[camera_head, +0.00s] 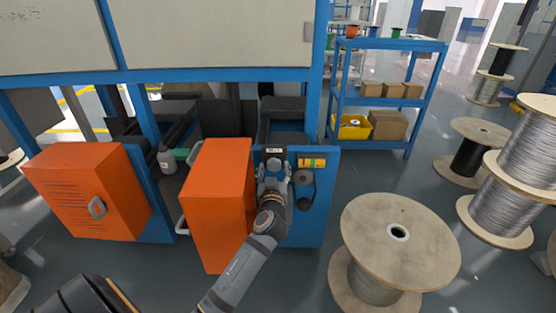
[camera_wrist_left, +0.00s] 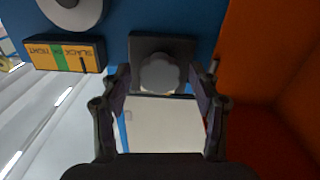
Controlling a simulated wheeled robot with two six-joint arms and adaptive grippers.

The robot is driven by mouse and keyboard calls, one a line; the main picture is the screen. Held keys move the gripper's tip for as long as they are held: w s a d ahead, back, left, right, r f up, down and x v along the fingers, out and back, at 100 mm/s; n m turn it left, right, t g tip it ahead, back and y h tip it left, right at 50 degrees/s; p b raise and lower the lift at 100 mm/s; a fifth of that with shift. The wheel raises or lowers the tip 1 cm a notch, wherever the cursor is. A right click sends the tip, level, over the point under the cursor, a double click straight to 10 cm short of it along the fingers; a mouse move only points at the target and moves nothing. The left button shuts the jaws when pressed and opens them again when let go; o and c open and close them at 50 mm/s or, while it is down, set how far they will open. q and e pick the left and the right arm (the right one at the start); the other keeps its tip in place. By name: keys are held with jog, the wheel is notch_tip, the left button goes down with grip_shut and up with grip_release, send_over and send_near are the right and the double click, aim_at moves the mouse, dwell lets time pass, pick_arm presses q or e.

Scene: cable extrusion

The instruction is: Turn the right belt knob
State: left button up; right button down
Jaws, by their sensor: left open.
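A round grey knob (camera_wrist_left: 160,74) on a dark square plate (camera_wrist_left: 147,44) shows in the left wrist view. It is mounted on the blue machine panel (camera_head: 322,215). My left gripper (camera_head: 273,165) faces the panel and hides the knob in the head view. In the left wrist view its two fingers (camera_wrist_left: 160,88) are open, one on each side of the knob. I cannot tell whether they touch it. An orange SLACK/TIGHT gauge (camera_head: 312,162) sits right of the gripper; it also shows upside down in the wrist view (camera_wrist_left: 66,54). My right gripper is not in view.
An orange cabinet door (camera_head: 212,205) stands open close to the left of my arm. A dark pulley (camera_head: 303,177) sits below the gauge. A large wooden spool (camera_head: 400,240) stands on the floor at right, with a blue shelf (camera_head: 388,100) behind.

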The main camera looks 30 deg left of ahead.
pick_arm(q)
jog(key=shift+s+d+r, duration=0.1)
jog(key=shift+r, duration=0.05)
jog(key=shift+c, duration=0.8)
jog(key=c, duration=1)
jog(key=m+p, duration=0.2)
jog(key=m, duration=0.2)
jog(key=m+p, duration=0.1)
jog(key=m, duration=0.3)
jog(key=shift+m+p, duration=0.3)
jog(key=shift+p, duration=0.05)
jog(key=shift+m, duration=0.3)
